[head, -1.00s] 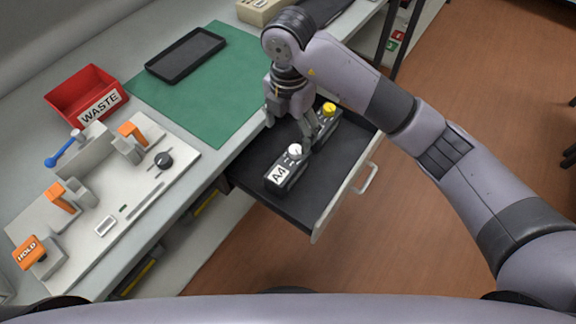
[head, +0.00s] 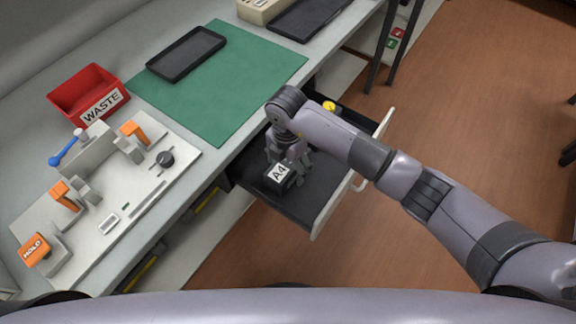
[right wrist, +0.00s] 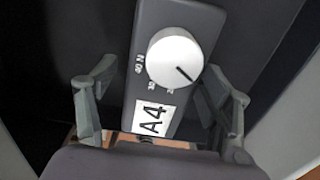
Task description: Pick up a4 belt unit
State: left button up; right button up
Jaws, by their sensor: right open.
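The A4 belt unit (head: 279,174) lies in the open drawer (head: 325,205), with its white A4 label facing up. In the right wrist view the unit (right wrist: 147,75) shows as a dark grey bar with a white knob (right wrist: 174,58) and the A4 label (right wrist: 152,118). My right gripper (head: 290,165) is down in the drawer over the unit and hides its knob in the head view. In the right wrist view its open fingers (right wrist: 160,108) stand on either side of the unit, with gaps visible. My left gripper is not in view.
A second unit with a yellow knob (head: 329,106) lies farther back in the drawer, partly hidden by my arm. The drawer's handle (head: 361,183) is at its front. On the bench are a green mat (head: 235,100), a black tray (head: 187,53), a red WASTE bin (head: 88,95) and a fixture board (head: 120,215).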

jog(key=shift+f, duration=0.35)
jog(key=shift+c, duration=0.3)
jog(key=c, duration=1.6)
